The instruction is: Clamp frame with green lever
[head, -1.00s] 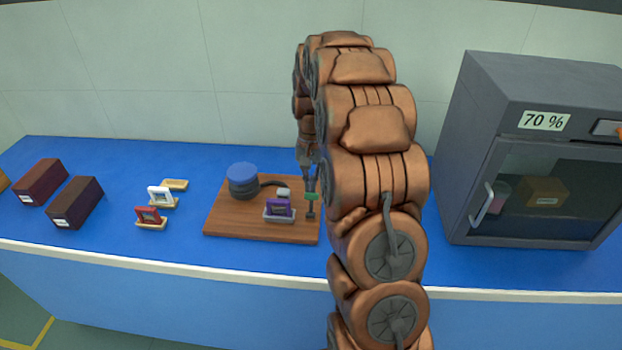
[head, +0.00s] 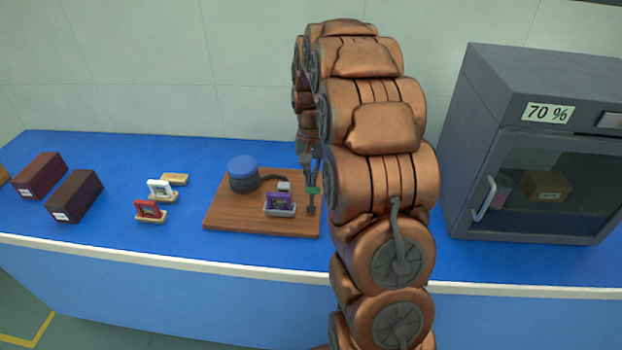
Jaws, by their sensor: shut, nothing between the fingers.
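A purple frame (head: 278,201) stands upright in a light grey holder (head: 281,212) on the wooden board (head: 240,221). The green lever (head: 312,190) is at the board's right edge, just right of the frame, with a dark part below it. My gripper (head: 314,174) is shut and empty, pointing down at the lever from above. It looks very close to the lever, but I cannot tell whether they touch. My arm hides the area right of the lever.
A dark round device with a blue cap (head: 242,164) stands on the board, left of the frame. A white frame (head: 160,189), a red frame (head: 150,209) and dark boxes (head: 74,196) are further left. A grey cabinet (head: 536,100) marked 70 % stands at right.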

